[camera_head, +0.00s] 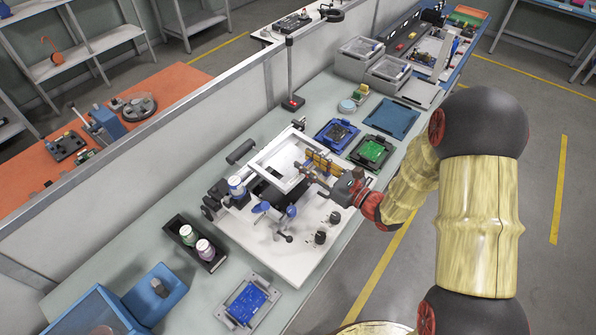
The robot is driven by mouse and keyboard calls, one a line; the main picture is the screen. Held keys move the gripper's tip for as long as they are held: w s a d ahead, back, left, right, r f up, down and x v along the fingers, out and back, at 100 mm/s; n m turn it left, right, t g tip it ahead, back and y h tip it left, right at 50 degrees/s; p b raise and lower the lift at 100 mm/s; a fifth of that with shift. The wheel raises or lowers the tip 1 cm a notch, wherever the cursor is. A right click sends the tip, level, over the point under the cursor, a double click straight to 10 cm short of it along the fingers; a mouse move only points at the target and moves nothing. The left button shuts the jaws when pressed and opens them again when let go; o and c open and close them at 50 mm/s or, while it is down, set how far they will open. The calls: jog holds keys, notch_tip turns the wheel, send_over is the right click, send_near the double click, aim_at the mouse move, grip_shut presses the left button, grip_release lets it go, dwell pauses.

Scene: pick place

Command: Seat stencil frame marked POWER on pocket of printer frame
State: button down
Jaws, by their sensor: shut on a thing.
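The printer (262,232) is a white base plate on the bench, with black knobs and blue-handled clamps. A pale rectangular frame (268,148) stands over its back part. I cannot tell whether it is the printer frame, the stencil frame or both together. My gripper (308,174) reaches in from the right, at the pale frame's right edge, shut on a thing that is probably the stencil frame. A yellow-brown piece (322,161) shows beside the fingers. No POWER marking is readable, and the pocket and the exact grip are not clear.
Right of the printer lie a blue tray (337,136), a black tray with a green board (372,152) and a blue mat (393,119). A jar holder (196,244) and a blue board (246,301) lie in front. A thin post (291,75) stands behind.

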jog(key=shift+s+a+f+n+g+y, duration=0.2)
jog(key=shift+s+a+g, duration=0.05)
jog(key=shift+a, duration=0.15)
jog(key=shift+s+a+f+n+g+y, duration=0.2)
jog(key=shift+a+g, duration=0.05)
jog(key=shift+a, duration=0.15)
jog(key=shift+f+b, duration=2.65)
jog(key=shift+f, duration=0.65)
jog(key=shift+d+f+b, duration=0.1)
jog(key=shift+f+b, duration=0.3)
jog(key=shift+f, duration=0.35)
jog(key=c, duration=1.3)
grip_release()
jog(key=shift+c, duration=0.2)
jog(key=c, duration=0.3)
jog(key=shift+r, duration=0.1)
jog(key=shift+r+p, duration=2.75)
jog(key=shift+r, duration=0.65)
